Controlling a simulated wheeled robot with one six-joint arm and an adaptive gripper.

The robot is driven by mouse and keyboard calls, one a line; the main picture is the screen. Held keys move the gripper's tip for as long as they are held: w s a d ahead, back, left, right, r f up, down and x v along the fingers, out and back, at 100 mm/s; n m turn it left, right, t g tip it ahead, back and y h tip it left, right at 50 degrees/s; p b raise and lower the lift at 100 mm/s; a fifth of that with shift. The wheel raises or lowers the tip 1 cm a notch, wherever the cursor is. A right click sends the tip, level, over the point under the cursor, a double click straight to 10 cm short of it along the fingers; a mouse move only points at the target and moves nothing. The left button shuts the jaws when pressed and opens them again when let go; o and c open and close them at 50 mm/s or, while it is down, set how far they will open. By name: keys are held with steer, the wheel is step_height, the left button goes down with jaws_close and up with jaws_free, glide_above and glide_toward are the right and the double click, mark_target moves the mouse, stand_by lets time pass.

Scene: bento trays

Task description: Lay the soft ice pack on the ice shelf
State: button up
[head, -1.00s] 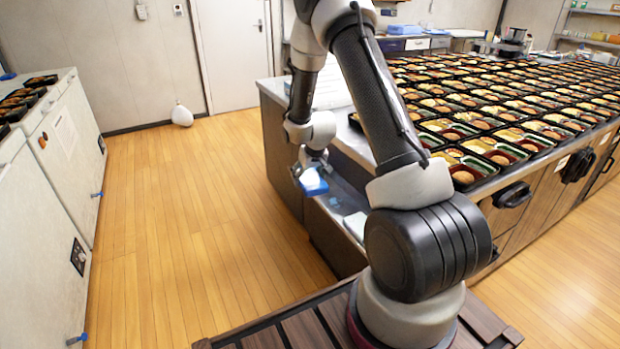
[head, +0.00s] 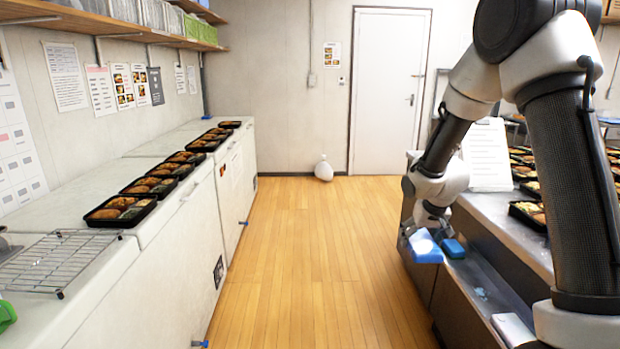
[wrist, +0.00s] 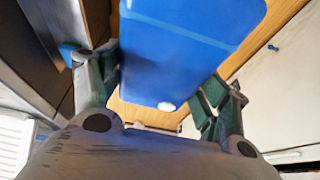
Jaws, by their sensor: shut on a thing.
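A blue ice pack (head: 428,256) with a whitish patch is held by my gripper (head: 423,238) at the right of the head view. In the wrist view the blue pack (wrist: 190,50) fills the space between my two fingers, with a small white spot at its near edge. A low metal ledge (head: 497,300) runs along the side of the right counter, and it looks like the ice shelf. The held pack is in the air near the far end of this ledge. Another blue block (head: 453,248) shows just right of the held pack, apparently on the ledge.
A pale blue item (head: 480,293) and a white item (head: 513,328) lie nearer on the ledge. The right counter (head: 500,222) bears bento trays. White chest units (head: 190,240) with trays and a wire rack (head: 60,258) stand left. The wooden floor (head: 300,270) between is clear.

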mark_target(410, 241)
steer(key=s+a+r, duration=0.2)
steer(key=r, duration=0.1)
steer(key=s+a+r, duration=0.1)
steer(key=shift+s+r, duration=0.3)
steer(key=shift+s, duration=0.1)
steer(key=x, duration=0.4)
steer(key=shift+w+f, duration=0.2)
steer(key=shift+w, duration=0.05)
steer(key=shift+w+a+f, duration=0.1)
steer(key=shift+a+f, duration=0.1)
steer(key=shift+f, duration=0.05)
steer(key=shift+w, duration=0.1)
stand_by(0.6)
